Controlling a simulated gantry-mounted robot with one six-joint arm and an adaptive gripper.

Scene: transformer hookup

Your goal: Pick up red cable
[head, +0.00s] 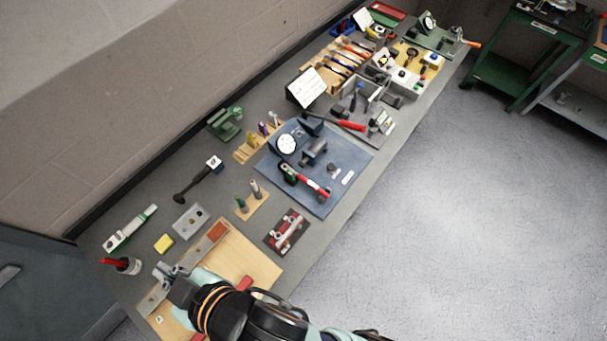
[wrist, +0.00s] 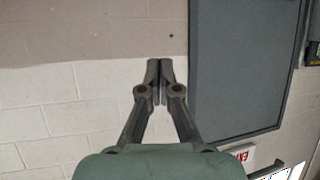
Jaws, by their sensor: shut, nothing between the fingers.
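I cannot make out a clear red cable. A red piece (head: 245,283) shows beside my arm at the right side of the wooden board (head: 255,262); the arm partly hides this area, and I cannot tell whether the piece is the cable. My gripper (head: 163,270) is above the left part of the board in the head view. In the wrist view my gripper (wrist: 160,68) has its fingertips together with nothing between them, pointing at the wall.
The long grey bench (head: 330,217) holds many items. Near my gripper are a yellow block (head: 163,243), a grey plate (head: 190,222) and a red-topped dark holder (head: 122,265). A blue mat (head: 345,170) lies farther along. The wrist view shows a blue-grey panel (wrist: 235,65).

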